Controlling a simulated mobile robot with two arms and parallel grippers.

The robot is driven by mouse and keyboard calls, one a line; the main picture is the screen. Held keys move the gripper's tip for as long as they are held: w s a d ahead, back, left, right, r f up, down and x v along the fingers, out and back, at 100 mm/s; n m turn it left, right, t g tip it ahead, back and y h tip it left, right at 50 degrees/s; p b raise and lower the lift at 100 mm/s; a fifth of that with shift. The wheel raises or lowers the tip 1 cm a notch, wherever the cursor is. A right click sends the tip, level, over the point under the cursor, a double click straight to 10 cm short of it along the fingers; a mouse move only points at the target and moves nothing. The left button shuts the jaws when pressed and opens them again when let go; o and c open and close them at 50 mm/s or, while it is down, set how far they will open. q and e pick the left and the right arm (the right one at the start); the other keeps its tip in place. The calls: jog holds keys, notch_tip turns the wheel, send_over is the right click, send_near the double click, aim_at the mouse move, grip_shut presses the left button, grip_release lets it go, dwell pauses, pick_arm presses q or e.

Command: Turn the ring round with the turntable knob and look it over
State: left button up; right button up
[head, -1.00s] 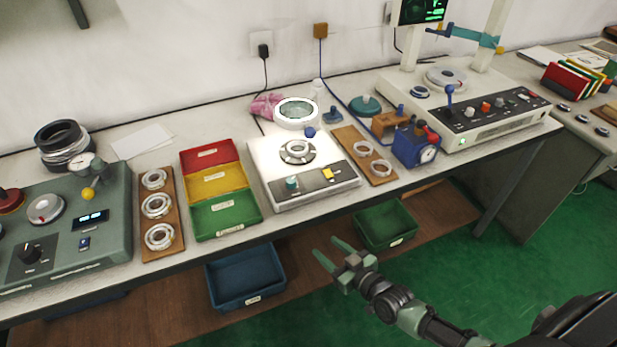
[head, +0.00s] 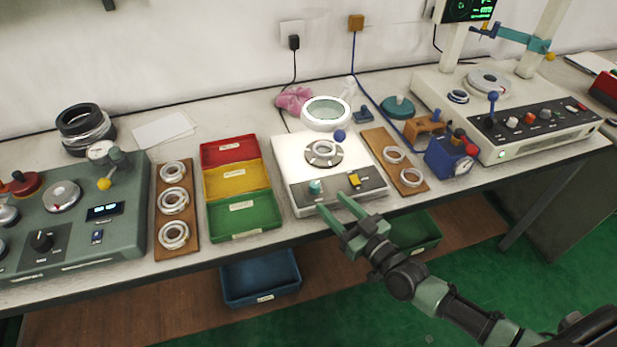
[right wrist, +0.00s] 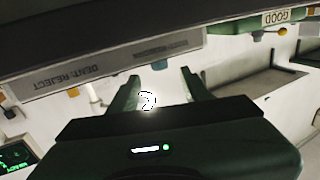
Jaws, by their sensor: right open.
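The ring (head: 323,152) lies flat on the round turntable (head: 309,160) of the white inspection station (head: 290,178). A teal knob (head: 315,187) stands on the station's front panel, left of a yellow switch (head: 353,181). My right gripper (head: 331,202) is open and empty, with its fingertips close to the panel's front edge, just short of the teal knob. In the right wrist view the teal knob (right wrist: 160,65) shows near the gap between the open fingertips (right wrist: 160,74). I cannot tell whether they touch anything. My left gripper is not in view.
Red, yellow and green bins (head: 241,215) stand left of the station. A wooden board with two rings (head: 394,155) and a blue gauge box (head: 450,157) stand on the right. A ring-shaped magnifier (head: 327,113) is behind the turntable. A dark blue bin (head: 260,278) sits below the table.

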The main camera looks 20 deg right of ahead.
aim_at(318, 189)
jog(key=x, duration=0.8)
jog(key=shift+w, duration=0.1)
grip_shut()
